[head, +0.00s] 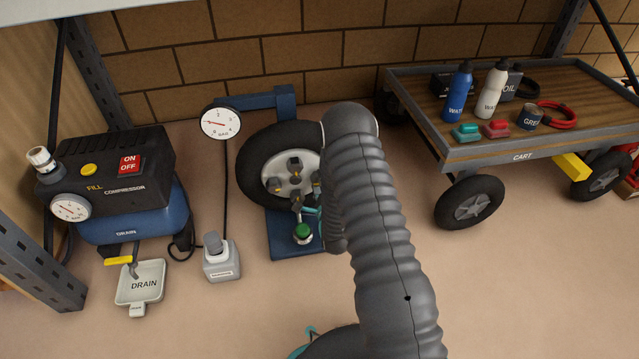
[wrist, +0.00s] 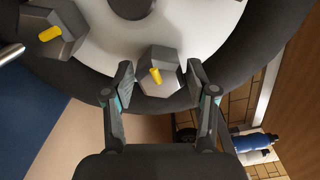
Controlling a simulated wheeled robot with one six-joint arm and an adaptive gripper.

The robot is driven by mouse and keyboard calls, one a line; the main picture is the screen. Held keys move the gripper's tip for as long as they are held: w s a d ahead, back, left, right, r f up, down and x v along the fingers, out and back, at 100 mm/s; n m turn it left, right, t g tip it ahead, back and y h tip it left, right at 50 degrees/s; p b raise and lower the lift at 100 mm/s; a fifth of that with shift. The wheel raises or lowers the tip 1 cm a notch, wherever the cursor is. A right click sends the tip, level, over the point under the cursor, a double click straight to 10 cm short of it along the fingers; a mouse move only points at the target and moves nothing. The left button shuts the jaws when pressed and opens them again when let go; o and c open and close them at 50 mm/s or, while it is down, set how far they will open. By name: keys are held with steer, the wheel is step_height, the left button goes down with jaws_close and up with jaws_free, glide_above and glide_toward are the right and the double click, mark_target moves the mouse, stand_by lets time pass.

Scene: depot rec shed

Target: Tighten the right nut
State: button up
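The wheel (head: 256,160) has a dark tyre and a pale disc, and stands on a blue stand. Dark nuts show on its disc, including one at the top (head: 294,163), one at the left (head: 275,184) and the right nut (head: 316,185), which is partly covered by my arm. In the wrist view, what looks like the right nut (wrist: 160,72), with a yellow mark, sits between the fingertips of my gripper (wrist: 160,80). Gaps show on both sides, so the gripper is open around it. Another yellow-marked nut (wrist: 52,35) is at the upper left.
A gauge (head: 220,122) stands beside the wheel. A cart (head: 522,153) with bottles and small items is at the right. The floor at front right is clear.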

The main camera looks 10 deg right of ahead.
steer(key=shift+o, duration=0.2)
steer(key=shift+d, duration=0.1)
steer(key=s, duration=1.2)
stand_by(0.3)
